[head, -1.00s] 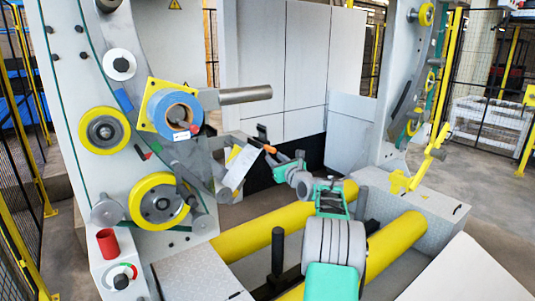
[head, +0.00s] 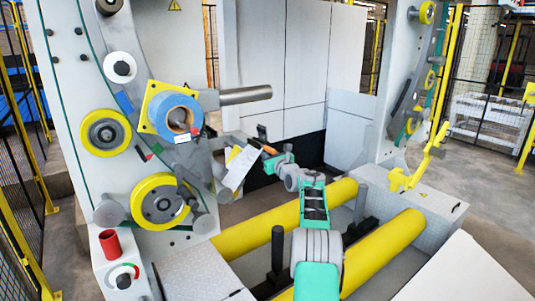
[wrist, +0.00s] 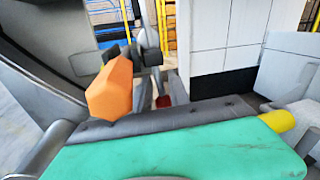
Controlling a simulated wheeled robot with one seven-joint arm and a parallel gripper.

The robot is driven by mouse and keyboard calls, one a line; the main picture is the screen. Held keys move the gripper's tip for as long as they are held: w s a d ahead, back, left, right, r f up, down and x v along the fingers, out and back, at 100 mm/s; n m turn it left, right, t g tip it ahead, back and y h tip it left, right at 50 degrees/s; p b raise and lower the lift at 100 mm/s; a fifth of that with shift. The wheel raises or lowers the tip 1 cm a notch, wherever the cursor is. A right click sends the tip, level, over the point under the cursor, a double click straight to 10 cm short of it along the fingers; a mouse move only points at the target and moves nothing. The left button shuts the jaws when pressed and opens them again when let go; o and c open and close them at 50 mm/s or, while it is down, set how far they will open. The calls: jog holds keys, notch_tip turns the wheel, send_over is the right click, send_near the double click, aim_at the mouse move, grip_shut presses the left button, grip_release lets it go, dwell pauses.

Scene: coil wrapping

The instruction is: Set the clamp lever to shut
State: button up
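The clamp lever's orange grip (head: 270,149) shows in the head view at the end of a thin arm, right of the left machine frame. In the wrist view a faceted orange grip (wrist: 110,90) stands large and close, left of centre, just beyond the dark edge of my green hand. My gripper (head: 270,162) is right beside the grip in the head view, at the end of my green and grey arm. Its fingers are too small there and not distinct in the wrist view. I cannot tell whether it touches the grip.
A white plate (head: 240,167) hangs just left of my gripper. A blue roll (head: 177,116) and a grey bar (head: 245,94) are up and left. Yellow rollers (head: 385,250) lie below my arm. A red cylinder (head: 110,243) stands on the front left box.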

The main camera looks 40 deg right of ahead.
grip_shut()
dwell(1.1)
